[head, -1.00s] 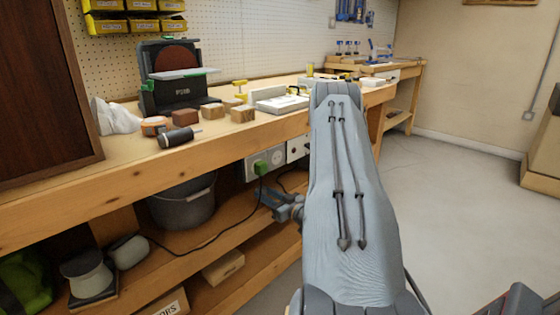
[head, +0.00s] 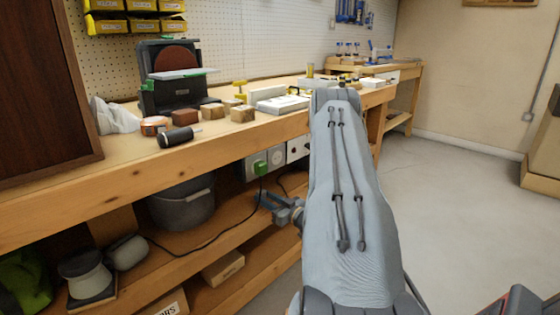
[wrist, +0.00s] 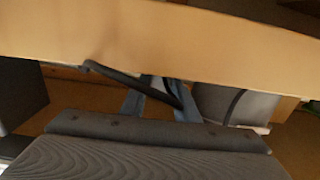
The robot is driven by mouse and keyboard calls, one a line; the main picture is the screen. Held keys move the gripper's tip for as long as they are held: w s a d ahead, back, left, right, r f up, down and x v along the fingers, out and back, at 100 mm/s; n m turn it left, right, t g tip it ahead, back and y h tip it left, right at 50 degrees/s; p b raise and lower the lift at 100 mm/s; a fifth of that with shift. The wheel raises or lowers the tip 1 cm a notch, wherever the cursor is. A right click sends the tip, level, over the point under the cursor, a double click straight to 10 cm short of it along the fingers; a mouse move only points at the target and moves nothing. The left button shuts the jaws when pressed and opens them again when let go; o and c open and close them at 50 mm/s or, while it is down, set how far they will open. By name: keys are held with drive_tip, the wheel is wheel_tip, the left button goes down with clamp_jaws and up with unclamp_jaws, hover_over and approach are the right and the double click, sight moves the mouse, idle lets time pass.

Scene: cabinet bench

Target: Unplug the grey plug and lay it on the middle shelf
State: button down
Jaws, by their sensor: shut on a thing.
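My gripper (head: 266,200) is under the bench top, in front of the sockets and a little above the middle shelf (head: 208,250). In the wrist view its blue-grey fingers (wrist: 160,100) are closed, with a dark, cable-like length (wrist: 128,78) crossing them. I take the held thing to be the grey plug, but its body does not show clearly in either view. A green plug (head: 261,168) sits in the left socket plate, above my gripper. Part of a white socket plate (head: 297,149) shows to its right; my arm hides what lies beyond.
A box (head: 223,268) lies on the shelf below. The bench front edge (head: 170,165) overhangs my gripper.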

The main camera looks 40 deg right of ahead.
drive_tip(key=shift+s+a+f, duration=0.1)
drive_tip(key=shift+f, duration=0.5)
drive_tip(key=shift+s+a+f, duration=0.1)
drive_tip(key=shift+f, duration=0.45)
drive_tip(key=c, duration=1.6)
unclamp_jaws()
drive_tip(key=shift+d, duration=0.1)
drive_tip(key=o, duration=0.3)
drive_tip(key=shift+w+r, duration=0.1)
drive_tip(key=shift+d+r, duration=0.15)
drive_tip(key=o, duration=0.4)
drive_tip(key=shift+w, duration=0.1)
